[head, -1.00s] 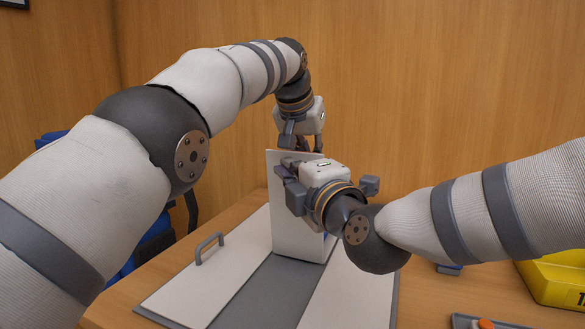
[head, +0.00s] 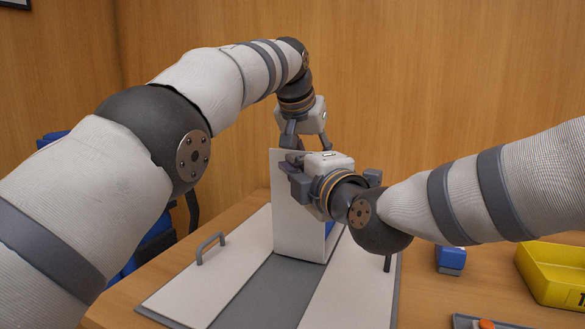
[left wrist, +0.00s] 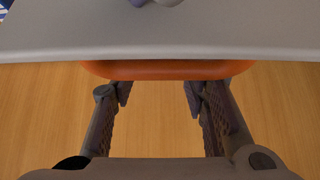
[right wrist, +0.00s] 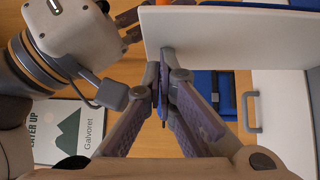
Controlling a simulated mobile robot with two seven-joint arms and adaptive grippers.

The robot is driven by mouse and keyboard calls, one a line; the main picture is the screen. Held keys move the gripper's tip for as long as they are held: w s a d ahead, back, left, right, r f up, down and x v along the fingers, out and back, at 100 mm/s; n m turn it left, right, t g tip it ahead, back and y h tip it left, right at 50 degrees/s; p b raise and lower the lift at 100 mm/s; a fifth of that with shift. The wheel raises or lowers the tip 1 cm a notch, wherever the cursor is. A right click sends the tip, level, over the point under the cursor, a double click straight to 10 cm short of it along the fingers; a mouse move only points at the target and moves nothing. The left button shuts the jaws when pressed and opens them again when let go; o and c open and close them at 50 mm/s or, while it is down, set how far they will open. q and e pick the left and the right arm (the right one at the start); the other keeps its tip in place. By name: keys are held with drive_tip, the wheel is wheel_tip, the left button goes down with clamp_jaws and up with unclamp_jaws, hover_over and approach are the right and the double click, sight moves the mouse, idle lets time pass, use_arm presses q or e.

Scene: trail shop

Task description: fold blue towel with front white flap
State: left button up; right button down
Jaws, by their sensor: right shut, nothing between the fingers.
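The front white flap (head: 297,225) stands about upright on the folding board's grey middle strip (head: 268,292). A little blue shows behind its right edge, likely the towel (head: 330,228); the rest is hidden. My left gripper (head: 302,143) is at the flap's top, behind it; its fingers (left wrist: 158,95) are apart, close to an orange handle (left wrist: 165,70) along the flap's edge. My right gripper (head: 294,180) is shut and empty at the upper part of the flap. In the right wrist view its fingertips (right wrist: 163,85) are close beside the flap (right wrist: 215,35); contact is unclear.
The board's left white panel (head: 195,280) with a grey handle (head: 210,247) and right white panel (head: 350,295) lie flat. A blue item (head: 450,260) and a yellow bin (head: 555,272) stand at the right. A wooden wall (head: 440,80) is behind.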

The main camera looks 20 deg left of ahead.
use_arm(q)
drive_tip(key=o, duration=0.5)
drive_tip(key=shift+a+f, duration=0.1)
drive_tip(key=shift+a, duration=0.05)
